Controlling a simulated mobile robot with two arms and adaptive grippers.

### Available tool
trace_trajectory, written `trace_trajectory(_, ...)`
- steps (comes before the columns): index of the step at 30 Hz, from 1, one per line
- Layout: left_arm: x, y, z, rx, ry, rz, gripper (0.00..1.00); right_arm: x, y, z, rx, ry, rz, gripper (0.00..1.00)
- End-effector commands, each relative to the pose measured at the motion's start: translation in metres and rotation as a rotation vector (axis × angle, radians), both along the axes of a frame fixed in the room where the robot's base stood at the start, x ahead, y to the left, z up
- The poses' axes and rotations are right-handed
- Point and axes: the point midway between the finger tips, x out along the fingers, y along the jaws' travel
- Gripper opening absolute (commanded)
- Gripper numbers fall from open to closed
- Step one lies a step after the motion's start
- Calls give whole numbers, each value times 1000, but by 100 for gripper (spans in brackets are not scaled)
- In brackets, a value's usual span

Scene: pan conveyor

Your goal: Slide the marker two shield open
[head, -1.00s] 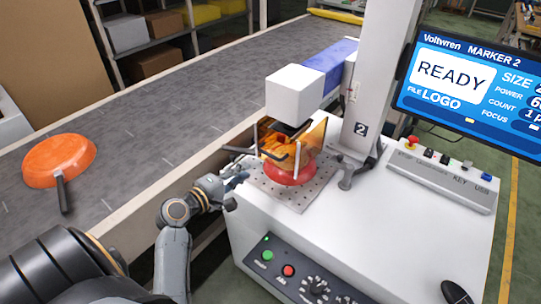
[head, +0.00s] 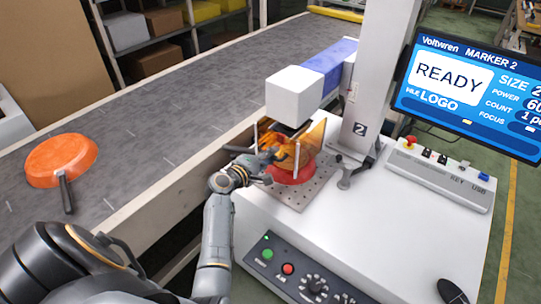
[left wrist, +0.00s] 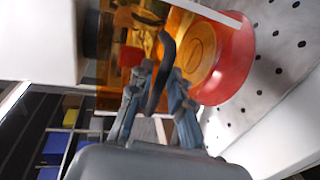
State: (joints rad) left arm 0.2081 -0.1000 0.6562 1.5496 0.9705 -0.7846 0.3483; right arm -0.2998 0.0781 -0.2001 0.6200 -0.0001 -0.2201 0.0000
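The marker two shield (head: 316,137) is an amber see-through guard with pale edges, below the white marker head (head: 296,93). It also shows in the left wrist view (left wrist: 118,55). A red pan (head: 291,174) lies under the head on the perforated plate, partly seen through the shield; it also shows in the left wrist view (left wrist: 236,75). My left gripper (head: 268,166) is at the shield's front left, fingers apart. In the left wrist view, a dark curved bar (left wrist: 163,75) lies between its fingers (left wrist: 161,72); I cannot tell whether they touch it. My right gripper is not in view.
An orange pan (head: 62,158) lies on the grey conveyor (head: 150,110) at the left. The marker's column (head: 372,70), control panel (head: 290,275) and button box (head: 440,170) stand around the plate. The screen (head: 475,90) reads READY.

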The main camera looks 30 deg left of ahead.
Motion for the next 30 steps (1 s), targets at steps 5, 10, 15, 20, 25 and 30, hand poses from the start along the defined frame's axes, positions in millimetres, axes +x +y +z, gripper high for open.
trace_trajectory(5,0,0,0,0,0,0,11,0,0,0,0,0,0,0)
trace_trajectory(10,0,0,0,0,0,0,0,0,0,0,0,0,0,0)
trace_trajectory(15,0,0,1,0,0,0,0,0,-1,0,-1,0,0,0)
trace_trajectory(20,0,0,21,3,-2,-1,0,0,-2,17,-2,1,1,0)
trace_trajectory(25,0,0,60,4,-3,-1,0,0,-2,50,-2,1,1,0)
trace_trajectory(30,0,0,95,4,-2,-2,0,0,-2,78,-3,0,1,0)
